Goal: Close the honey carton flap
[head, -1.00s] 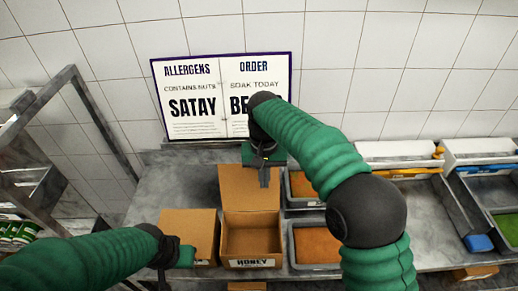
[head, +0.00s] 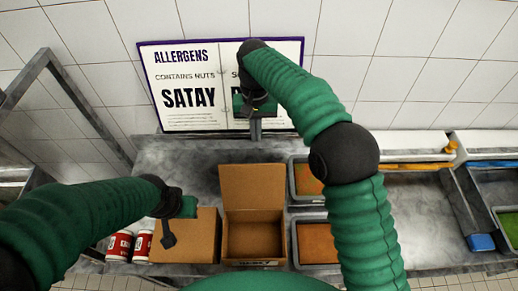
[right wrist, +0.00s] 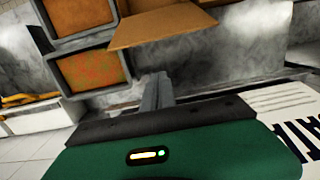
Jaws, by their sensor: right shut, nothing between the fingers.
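The honey carton (head: 284,239) is an open brown box on the grey counter, and its lettered front is cut off by my body. Its flap (head: 252,187) stands up at the back edge. My right gripper (head: 255,132) is shut and empty, beyond the flap near the wall sign and apart from the flap. In the right wrist view the shut fingers (right wrist: 155,92) point towards the flap (right wrist: 160,25), with a gap between. My left gripper (head: 168,238) is over the brown box left of the carton; its jaw opening cannot be made out.
A closed brown box (head: 200,245) stands left of the carton, beside red-labelled jars (head: 120,246). Grey trays with orange contents (head: 318,243) stand close on the right. The allergen sign (head: 190,85) stands at the back. Bare counter (head: 180,165) lies left of the flap.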

